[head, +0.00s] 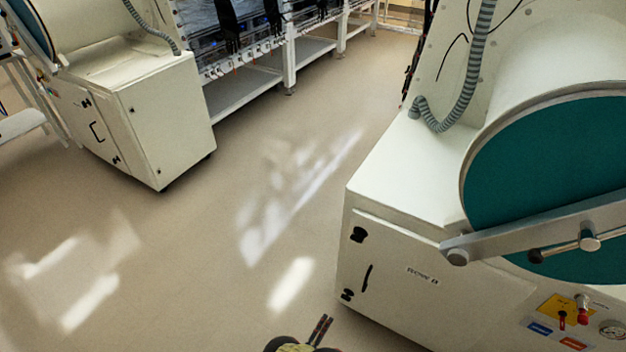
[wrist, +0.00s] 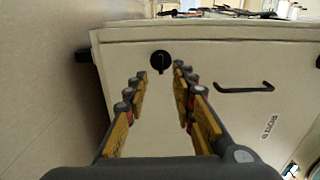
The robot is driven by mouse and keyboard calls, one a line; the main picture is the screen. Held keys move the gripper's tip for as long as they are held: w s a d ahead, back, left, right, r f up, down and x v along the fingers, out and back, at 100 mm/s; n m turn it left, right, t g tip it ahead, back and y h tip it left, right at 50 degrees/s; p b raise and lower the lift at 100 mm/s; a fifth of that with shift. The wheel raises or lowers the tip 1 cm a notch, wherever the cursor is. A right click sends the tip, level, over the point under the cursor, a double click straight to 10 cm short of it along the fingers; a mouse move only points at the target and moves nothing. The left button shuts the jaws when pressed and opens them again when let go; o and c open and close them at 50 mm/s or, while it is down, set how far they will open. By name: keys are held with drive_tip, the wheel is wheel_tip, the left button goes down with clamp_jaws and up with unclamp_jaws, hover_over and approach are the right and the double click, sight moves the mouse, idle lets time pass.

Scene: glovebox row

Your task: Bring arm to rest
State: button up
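My gripper (head: 322,332) shows at the bottom edge of the head view, low over the floor and left of the right glovebox cabinet (head: 400,262). In the wrist view my gripper (wrist: 160,82) has its two yellow-padded fingers apart, with nothing between them. Beyond the fingertips is the pale cabinet front (wrist: 240,60), with a round black latch (wrist: 161,61) and a black handle (wrist: 246,89). I see no contact between the fingers and the cabinet. Most of my arm is out of view.
The right glovebox has a teal round door (head: 560,190) with a metal bar (head: 520,228) across it. Another white cabinet (head: 165,120) stands at the left. A rack with shelves (head: 245,88) is at the back. The floor (head: 215,235) between them is clear, with bright light patches.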

drive_tip(key=s+d+r+m+g+h, duration=0.1)
drive_tip(key=s+d+m+g+h, duration=0.3)
drive_tip(key=s+d+m+g, duration=0.65)
drive_tip(key=a+r+m+g+y+p, duration=0.1)
drive_tip(key=a+r+m+g+y, duration=0.2)
drive_tip(key=r+m, duration=0.9)
drive_tip(key=a+r+m+g+y+p, duration=0.15)
drive_tip(key=a+r+m+y, duration=0.35)
drive_tip(key=r, duration=1.2)
drive_tip(key=a+r+m+g+y+p, duration=0.15)
drive_tip(key=r+m+g, duration=0.25)
drive_tip(key=r+m, duration=0.85)
drive_tip(key=s+d+r+m+t+y+p, duration=0.1)
drive_tip(key=s+d+r+m+t, duration=0.1)
drive_tip(key=r, duration=1.1)
drive_tip(key=s+d+r+m+t+y+p, duration=0.1)
drive_tip(key=s+d+r+m+t+y, duration=0.1)
drive_tip(key=r, duration=1.2)
drive_tip(key=s+d+r+m+t+y+p, duration=0.1)
drive_tip(key=s+r+t, duration=0.5)
drive_tip(key=r, duration=0.8)
drive_tip(key=d+m+y, duration=0.1)
drive_tip(key=d+m, duration=0.1)
drive_tip(key=d, duration=0.1)
drive_tip(key=shift+d, duration=0.15)
